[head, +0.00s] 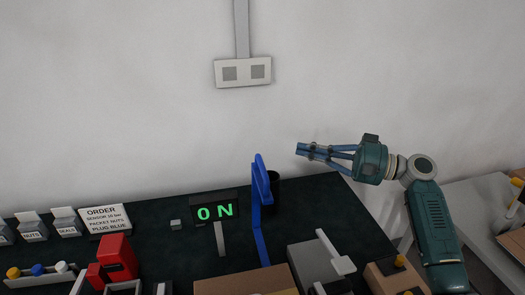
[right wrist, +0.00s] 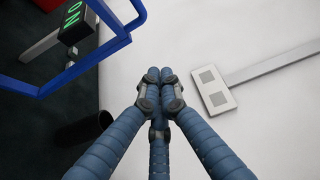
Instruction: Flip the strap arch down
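The blue strap arch (head: 256,214) stands upright on the dark table, seen nearly edge-on in the head view. In the right wrist view its blue frame (right wrist: 84,68) crosses the upper left. My right gripper (head: 299,148) is raised in front of the wall, up and to the right of the arch, pointing left. Its blue fingers are drawn together at the tips (right wrist: 160,76), with nothing between them. It is apart from the arch. My left gripper is out of view.
A dark cylinder (head: 275,183) stands just behind the arch. An ON display (head: 214,211) is left of it. A red device (head: 118,258), a grey block (head: 312,263) and a cardboard-coloured box (head: 245,281) are nearer. A socket plate (head: 243,72) is on the wall.

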